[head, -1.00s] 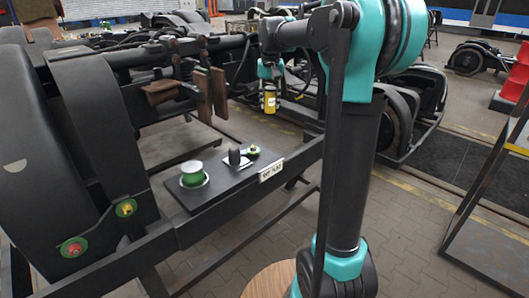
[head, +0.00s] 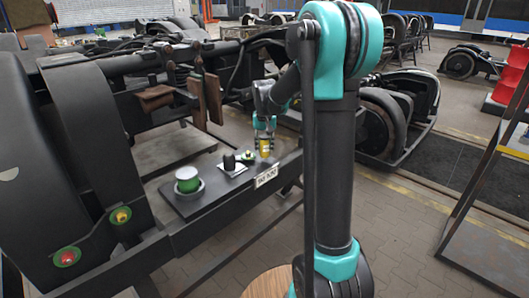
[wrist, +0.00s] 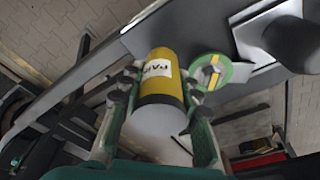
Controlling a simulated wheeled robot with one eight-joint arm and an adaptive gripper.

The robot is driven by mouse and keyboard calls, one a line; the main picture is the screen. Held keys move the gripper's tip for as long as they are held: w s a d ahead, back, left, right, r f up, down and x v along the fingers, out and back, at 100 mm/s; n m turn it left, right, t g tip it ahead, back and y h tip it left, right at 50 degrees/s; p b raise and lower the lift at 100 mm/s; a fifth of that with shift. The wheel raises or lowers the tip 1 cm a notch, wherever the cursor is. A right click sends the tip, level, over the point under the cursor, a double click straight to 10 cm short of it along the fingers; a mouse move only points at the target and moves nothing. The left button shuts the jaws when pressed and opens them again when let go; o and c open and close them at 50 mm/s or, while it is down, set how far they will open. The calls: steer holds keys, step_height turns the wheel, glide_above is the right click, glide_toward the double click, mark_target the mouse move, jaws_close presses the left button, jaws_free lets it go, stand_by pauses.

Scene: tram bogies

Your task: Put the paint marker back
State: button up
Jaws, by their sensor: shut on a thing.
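The paint marker is a yellow cylinder (head: 265,147) with a dark band and a white label, partly readable as "PA" in the wrist view (wrist: 158,72). My gripper (head: 265,133) is shut on it, with one finger on each side in the wrist view (wrist: 163,88). The marker is at the right end of the black shelf (head: 212,196), beside a small green disc with a yellow bar (head: 248,156), which also shows in the wrist view (wrist: 211,72). Whether the marker touches the shelf cannot be told.
A green spool (head: 188,180) stands at the shelf's left end. A white label plate (head: 266,177) is on the shelf's front edge. Brown blocks (head: 206,98) hang behind the shelf.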

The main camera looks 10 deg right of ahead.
mark_target(265, 137)
steer(key=shift+f, duration=1.1)
steer(key=shift+f, duration=0.1)
steer(key=o, duration=1.2)
steer(key=r, duration=0.4)
steer(key=s+r, duration=0.1)
steer(key=r, duration=0.3)
steer(key=s+r, duration=0.1)
steer(key=r, duration=0.3)
steer(key=shift+a, duration=0.15)
steer(key=s+d+f, duration=0.1)
steer(key=s+f, duration=0.5)
steer(key=s, duration=0.3)
steer(key=s+d+f+n+t, duration=0.1)
steer(key=s+f, duration=0.5)
steer(key=s, duration=0.4)
steer(key=s+d+f+t, duration=0.1)
steer(key=s+d+f, duration=0.1)
steer(key=s+f, duration=0.4)
steer(key=s, duration=0.4)
steer(key=shift+f+n, duration=0.2)
steer(key=shift+n, duration=0.2)
steer(key=shift+d, duration=0.15)
